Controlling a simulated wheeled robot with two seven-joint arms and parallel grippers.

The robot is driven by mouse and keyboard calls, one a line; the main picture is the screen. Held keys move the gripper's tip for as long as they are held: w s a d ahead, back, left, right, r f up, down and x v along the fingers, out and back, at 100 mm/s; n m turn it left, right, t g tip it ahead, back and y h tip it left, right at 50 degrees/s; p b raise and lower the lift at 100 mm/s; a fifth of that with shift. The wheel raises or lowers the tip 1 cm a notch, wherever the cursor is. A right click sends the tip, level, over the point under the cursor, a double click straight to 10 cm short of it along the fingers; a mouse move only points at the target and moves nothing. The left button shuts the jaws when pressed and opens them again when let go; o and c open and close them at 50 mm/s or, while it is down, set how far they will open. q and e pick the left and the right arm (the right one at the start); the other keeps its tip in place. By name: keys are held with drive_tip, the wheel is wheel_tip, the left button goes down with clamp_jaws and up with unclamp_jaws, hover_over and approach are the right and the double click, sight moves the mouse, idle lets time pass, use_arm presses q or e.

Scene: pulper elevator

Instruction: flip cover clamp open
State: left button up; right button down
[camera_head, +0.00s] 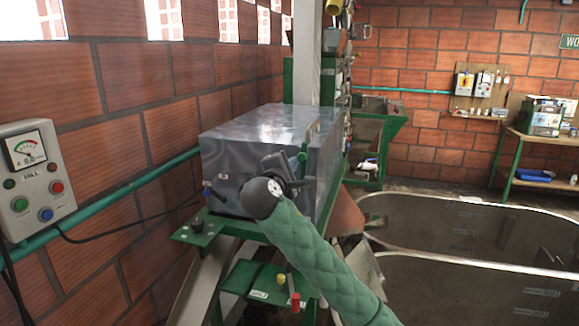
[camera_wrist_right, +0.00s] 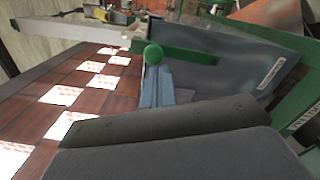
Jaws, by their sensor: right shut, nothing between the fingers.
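The grey metal cover (camera_head: 255,130) is a box on a green frame in the head view. A green clamp part (camera_head: 302,160) stands upright at its right front, close to my right gripper (camera_head: 277,165). In the wrist view, a green ball knob (camera_wrist_right: 153,54) tops a blue-grey lever (camera_wrist_right: 157,88) just beyond the dark fingers of my right gripper (camera_wrist_right: 165,122). A green bar (camera_wrist_right: 195,57) runs right of the knob, along a grey panel (camera_wrist_right: 262,62). The right gripper is shut and empty; I cannot tell whether it touches the lever. My left gripper is out of view.
A brick wall with a gauge control box (camera_head: 35,175) and green pipe (camera_head: 125,201) lies left. A green stand (camera_head: 265,281) with small buttons sits below the cover. Large metal tanks (camera_head: 470,225) fill the lower right. A workbench (camera_head: 530,140) stands at the back right.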

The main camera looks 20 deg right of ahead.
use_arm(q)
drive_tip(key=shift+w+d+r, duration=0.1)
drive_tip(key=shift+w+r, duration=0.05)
use_arm(e)
drive_tip(key=shift+s+d+m, duration=0.1)
drive_tip(key=shift+m, duration=0.2)
use_arm(q)
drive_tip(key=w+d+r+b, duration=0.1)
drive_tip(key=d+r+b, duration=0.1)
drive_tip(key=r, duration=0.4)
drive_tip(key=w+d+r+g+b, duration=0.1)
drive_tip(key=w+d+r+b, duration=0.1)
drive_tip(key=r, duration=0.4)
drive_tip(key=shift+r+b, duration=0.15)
drive_tip(key=shift+b, duration=0.75)
use_arm(e)
drive_tip(key=s+d+f+m, duration=0.1)
drive_tip(key=s+d+m, duration=0.2)
drive_tip(key=m, duration=0.7)
drive_tip(key=shift+s+d+f, duration=0.25)
drive_tip(key=shift+d+f, duration=0.05)
drive_tip(key=shift+d, duration=0.85)
drive_tip(key=shift+s, duration=0.1)
